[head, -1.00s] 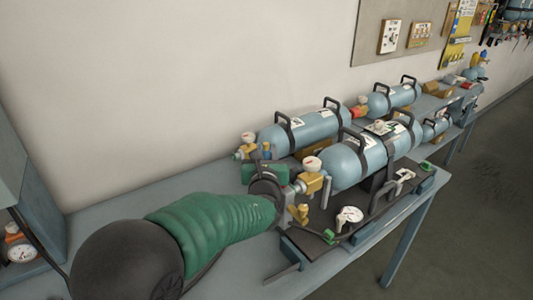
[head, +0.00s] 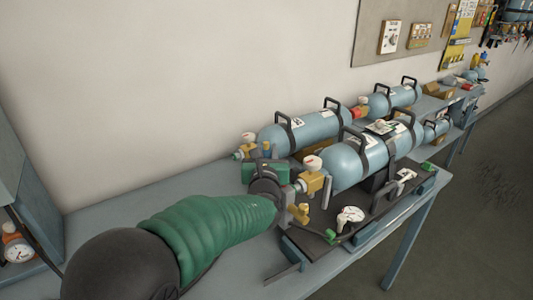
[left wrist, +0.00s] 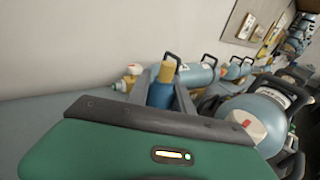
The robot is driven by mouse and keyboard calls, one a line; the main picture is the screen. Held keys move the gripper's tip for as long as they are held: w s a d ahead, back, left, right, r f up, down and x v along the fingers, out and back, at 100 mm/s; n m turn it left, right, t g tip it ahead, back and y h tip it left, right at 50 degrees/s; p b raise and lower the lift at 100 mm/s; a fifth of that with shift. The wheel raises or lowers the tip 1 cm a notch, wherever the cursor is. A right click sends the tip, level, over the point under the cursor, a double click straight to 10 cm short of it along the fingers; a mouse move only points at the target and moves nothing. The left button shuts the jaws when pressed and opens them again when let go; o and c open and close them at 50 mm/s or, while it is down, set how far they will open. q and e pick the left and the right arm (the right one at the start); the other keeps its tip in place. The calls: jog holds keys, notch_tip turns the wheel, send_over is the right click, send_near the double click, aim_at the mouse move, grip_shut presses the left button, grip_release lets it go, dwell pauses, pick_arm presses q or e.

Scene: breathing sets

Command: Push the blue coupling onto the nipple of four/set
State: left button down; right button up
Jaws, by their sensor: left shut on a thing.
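My left gripper (head: 266,158) is at the near end of the bench, at the valve ends of the breathing sets. In the left wrist view its grey fingers (left wrist: 162,98) are shut around the blue coupling (left wrist: 158,92), a short upright blue cylinder with a brass-coloured top. The front breathing set (head: 345,160) lies right of the gripper, with brass valve and gauge. I cannot read which set is four, and its nipple cannot be made out. My right gripper is out of view.
A rear cylinder (head: 310,132) lies behind the front set, near the wall. A dark backplate (head: 320,222) carries a white gauge (head: 350,216) at the bench's front. The bench (head: 110,205) is clear to the left. A cabinet (head: 30,215) stands at far left.

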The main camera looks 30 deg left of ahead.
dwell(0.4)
pick_arm(q)
jog(key=shift+b, duration=0.4)
jog(key=shift+f+b, duration=0.95)
jog(key=shift+b, duration=0.3)
jog(key=shift+r, duration=0.55)
dwell(0.3)
